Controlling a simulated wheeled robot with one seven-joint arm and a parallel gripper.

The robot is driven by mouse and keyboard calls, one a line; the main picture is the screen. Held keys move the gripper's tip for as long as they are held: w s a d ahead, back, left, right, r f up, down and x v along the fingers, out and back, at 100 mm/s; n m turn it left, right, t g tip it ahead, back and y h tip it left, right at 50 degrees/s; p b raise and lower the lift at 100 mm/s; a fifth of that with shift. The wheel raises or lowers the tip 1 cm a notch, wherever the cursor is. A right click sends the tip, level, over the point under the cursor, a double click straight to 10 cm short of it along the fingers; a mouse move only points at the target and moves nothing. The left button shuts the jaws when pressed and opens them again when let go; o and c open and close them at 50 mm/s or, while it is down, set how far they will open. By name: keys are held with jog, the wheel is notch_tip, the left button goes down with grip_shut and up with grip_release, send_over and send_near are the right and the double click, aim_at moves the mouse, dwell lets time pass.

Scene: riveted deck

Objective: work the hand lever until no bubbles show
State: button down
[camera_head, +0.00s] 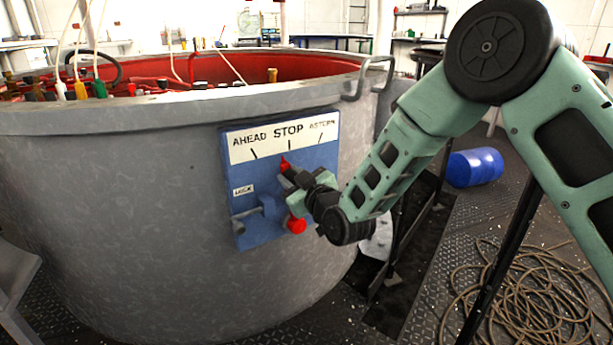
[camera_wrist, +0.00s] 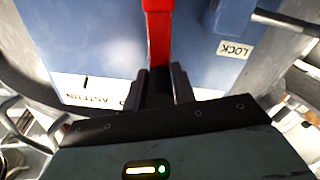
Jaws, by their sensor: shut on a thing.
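The hand lever is a red bar on a blue panel (camera_head: 270,208) fixed to the side of a large grey tub. The panel is marked AHEAD, STOP and ASTERN, and the lever's red tip (camera_head: 285,162) points near the STOP mark. A red round end (camera_head: 296,225) shows below my gripper. My gripper (camera_head: 291,177) is in front of the panel, shut on the lever. In the wrist view the red bar (camera_wrist: 158,35) runs up from between my fingers (camera_wrist: 160,85). No bubbles can be made out in either view.
The grey tub (camera_head: 100,190) has a red inside with several fittings and hoses. A LOCK label (camera_head: 243,190) and a grey latch (camera_head: 247,224) are on the panel's left. A blue drum (camera_head: 475,167) and coiled rope (camera_head: 530,295) lie on the deck at right.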

jog(key=shift+s+a+f+n+b, duration=0.1)
jog(key=shift+s+a+f+n, duration=0.1)
jog(key=shift+s+a+n, duration=0.3)
jog(key=shift+s+a+f+n+b, duration=0.2)
jog(key=shift+a+n, duration=0.25)
jog(key=shift+a, duration=0.3)
jog(key=shift+s+a+f+n+b, duration=0.1)
jog(key=shift+s+a+f+n, duration=0.1)
jog(key=shift+s+a+n, duration=0.35)
jog(key=shift+w, duration=0.15)
jog(key=c, duration=1.2)
grip_release()
jog(key=shift+w, duration=0.1)
jog(key=p+v, duration=0.3)
jog(key=v, duration=1.4)
jog(key=shift+s+d, duration=0.15)
jog(key=shift+s, duration=0.05)
jog(key=shift+r, duration=0.1)
